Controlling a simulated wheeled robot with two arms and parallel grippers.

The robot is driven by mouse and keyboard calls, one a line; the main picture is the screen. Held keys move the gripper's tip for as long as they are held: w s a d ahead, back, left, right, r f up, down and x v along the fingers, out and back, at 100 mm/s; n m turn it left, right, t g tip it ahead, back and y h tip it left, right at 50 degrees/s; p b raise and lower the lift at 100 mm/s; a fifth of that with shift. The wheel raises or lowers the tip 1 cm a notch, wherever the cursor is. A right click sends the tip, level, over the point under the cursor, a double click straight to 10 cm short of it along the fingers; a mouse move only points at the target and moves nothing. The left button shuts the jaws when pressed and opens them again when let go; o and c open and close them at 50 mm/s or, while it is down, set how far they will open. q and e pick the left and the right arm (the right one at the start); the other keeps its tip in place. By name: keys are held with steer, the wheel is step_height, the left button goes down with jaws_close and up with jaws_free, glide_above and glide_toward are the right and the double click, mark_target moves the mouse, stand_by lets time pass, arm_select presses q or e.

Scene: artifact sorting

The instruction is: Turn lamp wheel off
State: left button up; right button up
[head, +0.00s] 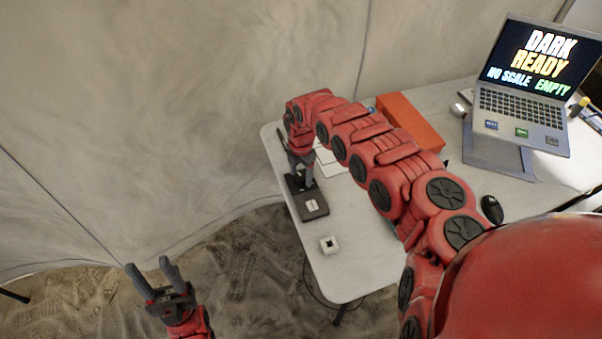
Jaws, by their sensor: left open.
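My right arm reaches across the table, and its gripper (300,182) points down at a black flat device (309,212) at the table's left end. This device has a small white square on top and may be the lamp's base; I cannot make out a wheel on it. The gripper's fingers are dark against it, so their gap and any contact are unclear. My left gripper (153,278) is open and empty, low over the sandy floor left of the table.
The white table (356,270) carries a small white cube with a dark opening (329,244), an orange box (412,122) behind my right arm, a black mouse (492,209) and a laptop (526,85) reading "DARK READY NO SCALE EMPTY". A fabric wall (150,110) stands behind.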

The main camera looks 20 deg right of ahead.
mark_target(301, 176)
steer(key=shift+o, duration=0.5)
steer(key=shift+r, duration=0.2)
step_height(301, 176, up, 17)
steer(key=b, duration=0.2)
steer(key=shift+f, duration=0.1)
